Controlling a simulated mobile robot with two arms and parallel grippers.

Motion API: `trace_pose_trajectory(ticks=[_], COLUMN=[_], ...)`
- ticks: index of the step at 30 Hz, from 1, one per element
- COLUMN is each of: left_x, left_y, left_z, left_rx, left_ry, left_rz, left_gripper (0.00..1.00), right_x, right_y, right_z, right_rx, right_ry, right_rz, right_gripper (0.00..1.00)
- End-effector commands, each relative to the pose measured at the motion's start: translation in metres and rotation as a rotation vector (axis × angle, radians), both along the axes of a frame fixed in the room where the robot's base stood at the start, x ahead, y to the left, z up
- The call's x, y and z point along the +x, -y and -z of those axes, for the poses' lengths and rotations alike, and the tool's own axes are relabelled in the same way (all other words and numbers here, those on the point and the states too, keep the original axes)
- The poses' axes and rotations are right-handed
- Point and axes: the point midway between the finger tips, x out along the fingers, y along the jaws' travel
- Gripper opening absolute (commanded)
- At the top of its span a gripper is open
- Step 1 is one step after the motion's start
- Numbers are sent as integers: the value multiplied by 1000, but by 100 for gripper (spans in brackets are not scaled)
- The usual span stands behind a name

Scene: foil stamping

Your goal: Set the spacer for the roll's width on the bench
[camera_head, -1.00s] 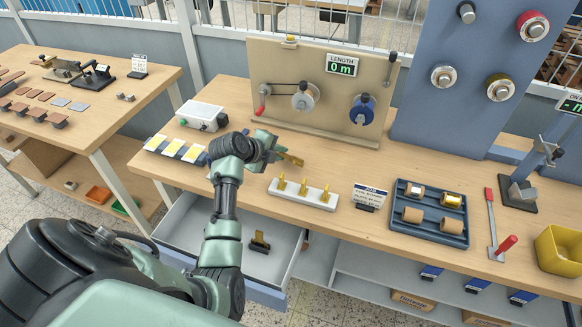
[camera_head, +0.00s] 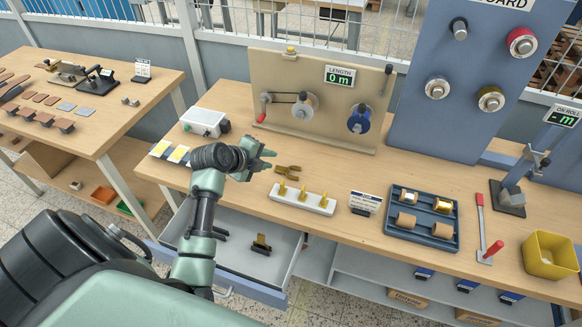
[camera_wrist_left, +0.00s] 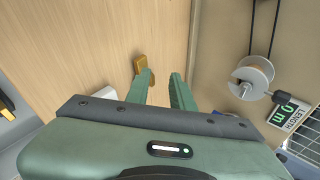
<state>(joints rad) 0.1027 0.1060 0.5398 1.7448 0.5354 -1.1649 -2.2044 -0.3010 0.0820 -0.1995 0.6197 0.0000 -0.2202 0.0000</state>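A brass-coloured spacer-like piece (camera_head: 287,169) with a forked outline lies on the bench (camera_head: 335,165) in front of the backboard. It also shows in the left wrist view (camera_wrist_left: 140,64), just beyond one fingertip. My left gripper (camera_head: 268,159) is open and empty over the bench, left of the piece; its fingers (camera_wrist_left: 162,78) show a gap between them. A white rack (camera_head: 302,202) holds upright brass pieces, to the right and nearer. A small job card (camera_head: 364,202) stands beside it; its text is too small to read. My right gripper is not in view.
The backboard (camera_head: 283,75) carries spools and a "LENGTH 0 m" display (camera_head: 339,76). A blue tray (camera_head: 392,222) holds several rolls. A lever tool (camera_head: 482,225) and yellow bin (camera_head: 550,250) stand right. An open drawer (camera_head: 225,255) juts below my arm. A grey box (camera_head: 203,122) stands behind.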

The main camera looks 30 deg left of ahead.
Motion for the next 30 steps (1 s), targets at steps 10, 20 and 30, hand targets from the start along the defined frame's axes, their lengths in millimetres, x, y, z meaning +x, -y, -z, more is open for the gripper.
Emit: trace_pose_trajectory(ticks=[10, 20, 30], left_x=[-6, -17, -29], left_y=[0, -2, -2], left_z=[-5, -53, -85], left_rx=[-1, 4, -1], left_ry=[1, -1, 1], left_rz=[0, 1, 1], left_gripper=[23, 23, 23], right_x=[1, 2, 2], right_y=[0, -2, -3], right_z=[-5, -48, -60], right_rx=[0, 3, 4], right_ry=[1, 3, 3], right_rz=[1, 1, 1], right_gripper=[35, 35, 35])
